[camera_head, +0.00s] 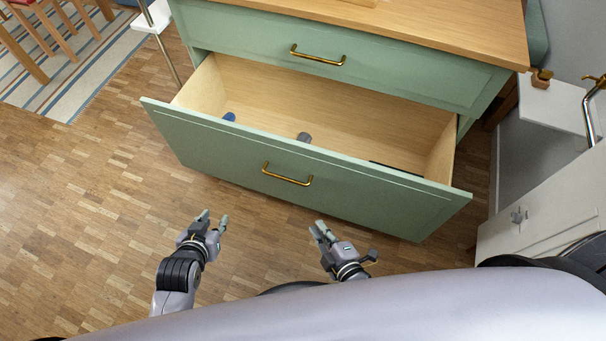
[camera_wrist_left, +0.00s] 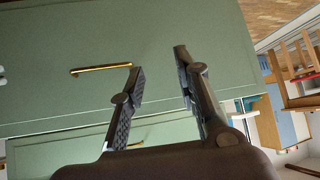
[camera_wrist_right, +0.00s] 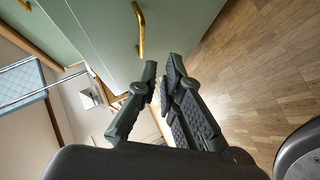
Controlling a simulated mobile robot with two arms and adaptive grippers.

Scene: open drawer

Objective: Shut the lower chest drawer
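The lower drawer (camera_head: 225,155) of the green chest is pulled well out, and its inside shows. Its brass handle (camera_head: 287,175) is on the middle of the front; a brass handle also shows in the left wrist view (camera_wrist_left: 100,69) and in the right wrist view (camera_wrist_right: 140,30). My left gripper (camera_head: 212,220) is open and empty, in front of the drawer's left half and apart from it. My right gripper (camera_head: 320,230) is slightly open and empty, in front of the drawer near the handle, apart from the front.
The upper drawer (camera_head: 360,67) is shut. A blue item (camera_head: 229,117), a grey item (camera_head: 304,137) and a dark flat item (camera_head: 395,168) lie inside the lower drawer. A white cabinet (camera_head: 550,200) stands at the right. The wood floor (camera_head: 80,200) at the left is clear.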

